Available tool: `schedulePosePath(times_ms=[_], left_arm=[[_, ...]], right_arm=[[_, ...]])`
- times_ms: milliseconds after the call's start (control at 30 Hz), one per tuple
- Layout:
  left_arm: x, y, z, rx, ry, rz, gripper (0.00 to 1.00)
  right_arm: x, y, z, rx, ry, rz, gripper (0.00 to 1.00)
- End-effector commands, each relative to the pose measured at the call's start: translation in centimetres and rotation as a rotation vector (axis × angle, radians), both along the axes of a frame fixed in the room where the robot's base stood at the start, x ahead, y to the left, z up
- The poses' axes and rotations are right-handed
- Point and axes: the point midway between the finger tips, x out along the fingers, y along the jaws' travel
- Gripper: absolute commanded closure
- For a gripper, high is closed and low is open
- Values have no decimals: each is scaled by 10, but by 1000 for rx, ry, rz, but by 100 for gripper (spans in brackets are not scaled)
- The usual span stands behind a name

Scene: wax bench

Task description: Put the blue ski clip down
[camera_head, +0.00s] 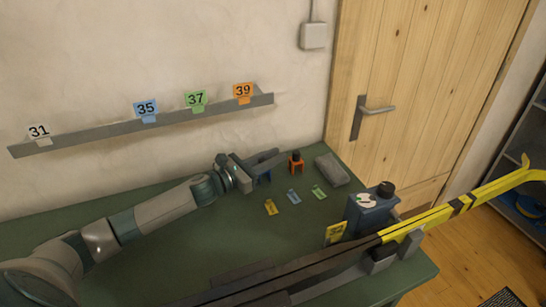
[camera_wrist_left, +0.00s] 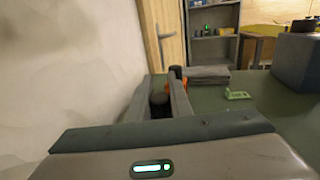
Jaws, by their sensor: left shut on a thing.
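My left gripper (camera_head: 268,160) reaches in from the left over the green bench, near the wall. It is shut on the blue ski clip (camera_head: 265,178), whose blue part shows just below the fingers. In the left wrist view a dark knob (camera_wrist_left: 159,102) sits between the fingers; the blue part is hidden there. The clip is low over the bench top; I cannot tell whether it touches. An orange clip (camera_head: 296,165) with a dark knob stands just right of the gripper. My right gripper is not in view.
Yellow, blue (camera_head: 293,196) and green (camera_head: 319,192) tags lie in front of the clips. A grey block (camera_head: 331,170) lies at the back right. A blue-grey box (camera_head: 370,213) and long yellow-tipped skis (camera_head: 440,214) occupy the right front. A shelf with numbered cards (camera_head: 150,122) runs along the wall.

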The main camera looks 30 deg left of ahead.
Motion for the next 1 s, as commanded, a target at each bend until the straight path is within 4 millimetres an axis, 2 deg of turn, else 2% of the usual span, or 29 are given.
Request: schedulePosePath(times_ms=[33,100,567,767,1000], left_arm=[[0,0,0,0,0,0,74],[0,0,0,0,0,0,62],[-1,0,3,-2,1,0,62],[-16,8,-1,0,1,0,62],[-45,23,-2,1,2,1,62]], right_arm=[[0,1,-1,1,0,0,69],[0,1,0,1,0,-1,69],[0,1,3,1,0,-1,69],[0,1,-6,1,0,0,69],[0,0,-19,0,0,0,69]])
